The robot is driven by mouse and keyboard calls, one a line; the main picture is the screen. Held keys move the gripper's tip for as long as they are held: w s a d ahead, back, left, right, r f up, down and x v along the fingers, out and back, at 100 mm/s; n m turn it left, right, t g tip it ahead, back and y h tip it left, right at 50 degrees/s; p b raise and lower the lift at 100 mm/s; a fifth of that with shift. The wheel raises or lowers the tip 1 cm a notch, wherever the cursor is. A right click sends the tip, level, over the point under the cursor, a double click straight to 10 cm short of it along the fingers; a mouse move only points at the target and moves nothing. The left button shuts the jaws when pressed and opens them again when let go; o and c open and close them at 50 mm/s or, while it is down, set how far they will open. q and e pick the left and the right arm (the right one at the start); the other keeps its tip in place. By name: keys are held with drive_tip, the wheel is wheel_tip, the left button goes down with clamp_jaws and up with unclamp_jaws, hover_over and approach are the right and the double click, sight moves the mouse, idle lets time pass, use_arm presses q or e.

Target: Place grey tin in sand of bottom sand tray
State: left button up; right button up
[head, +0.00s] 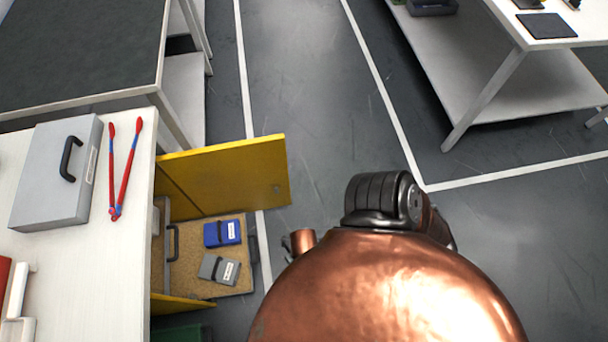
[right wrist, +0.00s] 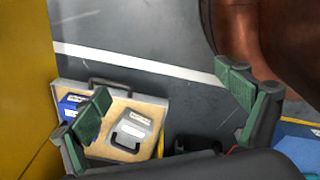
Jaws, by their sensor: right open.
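A grey tin (head: 219,269) with a pale label lies on the sand of a pulled-out sand tray (head: 186,232), beside a blue tin (head: 222,233). In the right wrist view the grey tin (right wrist: 133,130) lies on the sand between my finger lines, with the blue tin (right wrist: 72,103) partly behind a finger. My right gripper (right wrist: 165,84) is open with green-padded fingers apart and nothing between them; the tray is below and beyond it. In the head view my copper arm hides most of that gripper. My left gripper is out of view.
An open yellow cabinet door (head: 228,172) stands just behind the tray. A white bench (head: 95,262) at left holds a grey case (head: 58,172) and red tongs (head: 124,172). Grey floor (head: 310,120) is clear behind; another table (head: 500,75) stands at far right.

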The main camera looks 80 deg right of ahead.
drive_tip(key=s+d+r+m+g, duration=0.1)
drive_tip(key=s+d+r+m, duration=0.3)
drive_tip(key=s+m, duration=0.5)
drive_tip(key=shift+s+d+r, duration=0.2)
drive_tip(key=shift+s+r, duration=0.15)
drive_tip(key=shift+r, duration=0.55)
drive_tip(key=shift+c, duration=0.3)
